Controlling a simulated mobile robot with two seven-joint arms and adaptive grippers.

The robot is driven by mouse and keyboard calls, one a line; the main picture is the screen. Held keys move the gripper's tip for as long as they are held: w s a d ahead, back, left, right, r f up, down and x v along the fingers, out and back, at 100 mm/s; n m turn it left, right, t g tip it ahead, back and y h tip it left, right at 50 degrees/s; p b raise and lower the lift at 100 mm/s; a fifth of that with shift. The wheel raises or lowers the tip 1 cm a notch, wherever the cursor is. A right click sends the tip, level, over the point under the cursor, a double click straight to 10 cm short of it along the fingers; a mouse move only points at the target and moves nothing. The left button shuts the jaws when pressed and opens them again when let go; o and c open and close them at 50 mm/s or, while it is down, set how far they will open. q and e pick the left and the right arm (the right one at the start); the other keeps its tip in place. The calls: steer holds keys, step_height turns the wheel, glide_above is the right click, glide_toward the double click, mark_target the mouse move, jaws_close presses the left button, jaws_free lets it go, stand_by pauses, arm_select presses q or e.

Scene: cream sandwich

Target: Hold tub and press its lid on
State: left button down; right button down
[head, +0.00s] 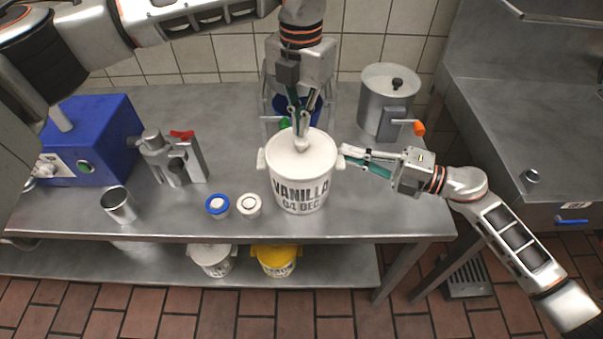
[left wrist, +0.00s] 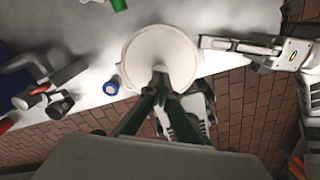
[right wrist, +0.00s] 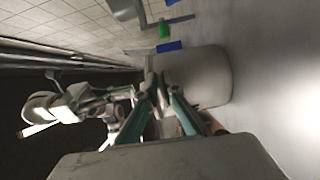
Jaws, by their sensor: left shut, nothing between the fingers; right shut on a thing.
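The white tub (head: 303,188) marked "VANILLA 04 DEC" stands upright on the steel table, and its side fills the middle of the right wrist view (right wrist: 200,78). The white lid (head: 322,150) lies over its top; I cannot tell whether it is fully seated. My left gripper (head: 302,140) points down from above, shut and empty, with its tips at the lid's middle; the lid also shows in the left wrist view (left wrist: 150,45). My right gripper (head: 346,156) is shut on the tub's right side handle, which the fingers mostly hide.
Two small tubs, one blue-rimmed (head: 217,206) and one white (head: 249,206), stand left of the tub. A steel cup (head: 120,205), a dispenser (head: 172,160) and a blue machine (head: 92,140) are further left. A steel pot (head: 388,100) stands behind right. The table's front right is clear.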

arm_select(q)
steer(key=shift+f, duration=1.15)
stand_by(2.0)
steer(key=shift+r, duration=3.6)
arm_select(e)
steer(key=c, duration=2.1)
jaws_free()
steer(key=shift+c, duration=0.2)
